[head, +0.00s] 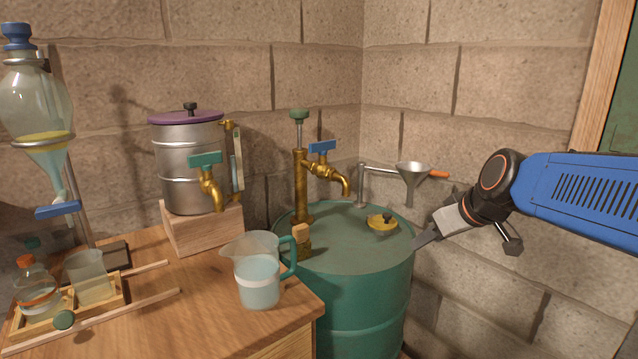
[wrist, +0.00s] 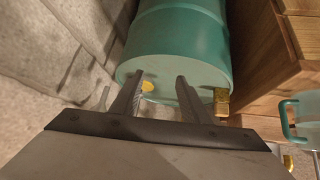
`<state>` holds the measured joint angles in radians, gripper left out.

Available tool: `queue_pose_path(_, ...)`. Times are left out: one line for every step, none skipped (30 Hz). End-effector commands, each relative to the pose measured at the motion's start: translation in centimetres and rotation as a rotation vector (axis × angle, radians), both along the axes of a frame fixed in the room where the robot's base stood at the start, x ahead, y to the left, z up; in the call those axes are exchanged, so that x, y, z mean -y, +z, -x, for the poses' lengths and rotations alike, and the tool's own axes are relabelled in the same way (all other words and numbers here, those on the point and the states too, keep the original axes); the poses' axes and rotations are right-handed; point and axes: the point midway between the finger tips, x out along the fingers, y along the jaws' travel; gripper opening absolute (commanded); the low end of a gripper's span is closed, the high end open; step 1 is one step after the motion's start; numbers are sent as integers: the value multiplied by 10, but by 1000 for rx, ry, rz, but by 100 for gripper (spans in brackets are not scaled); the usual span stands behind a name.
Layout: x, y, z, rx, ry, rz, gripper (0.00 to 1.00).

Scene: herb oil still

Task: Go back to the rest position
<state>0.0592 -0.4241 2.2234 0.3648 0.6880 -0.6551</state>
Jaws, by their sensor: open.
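My gripper (head: 425,240) is at the end of my blue arm, at the right side of the head view, close to the right rim of the green drum (head: 365,305). In the wrist view, my gripper (wrist: 160,90) shows two dark fingers spread apart with nothing between them. The drum (wrist: 185,45) lies beyond the fingertips. Whether the fingers touch the drum cannot be told; they appear apart from it.
On the drum stand a brass pump with a blue-handled tap (head: 322,148), a funnel (head: 413,176) on an arm and a yellow cap (head: 382,224). A jug (head: 258,283), a steel pot (head: 187,165) and a separating funnel (head: 35,110) are on the wooden bench (head: 150,320). Block walls stand behind.

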Motion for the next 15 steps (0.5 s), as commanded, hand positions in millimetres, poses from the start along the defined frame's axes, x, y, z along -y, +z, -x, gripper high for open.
queue_pose_path(-1,-9,24,-29,-19,-5,41)
queue_pose_path(-1,-14,36,-47,-34,-10,41)
queue_pose_path(-1,-23,53,-72,-54,-14,41)
queue_pose_path(0,-29,66,-91,-71,-17,41)
queue_pose_path(1,-35,78,-109,-88,-19,41)
queue_pose_path(3,-43,95,-132,-112,-20,41)
queue_pose_path(4,-50,107,-150,-130,-21,41)
queue_pose_path(6,-56,119,-166,-149,-21,41)
queue_pose_path(8,-65,135,-189,-175,-22,41)
queue_pose_path(10,-72,146,-205,-195,-21,41)
queue_pose_path(12,-78,157,-219,-215,-20,41)
queue_pose_path(14,-86,171,-237,-241,-19,41)
queue_pose_path(17,-91,180,-249,-259,-17,41)
queue_pose_path(19,-97,188,-260,-277,-17,41)
queue_pose_path(21,-103,198,-273,-299,-13,41)
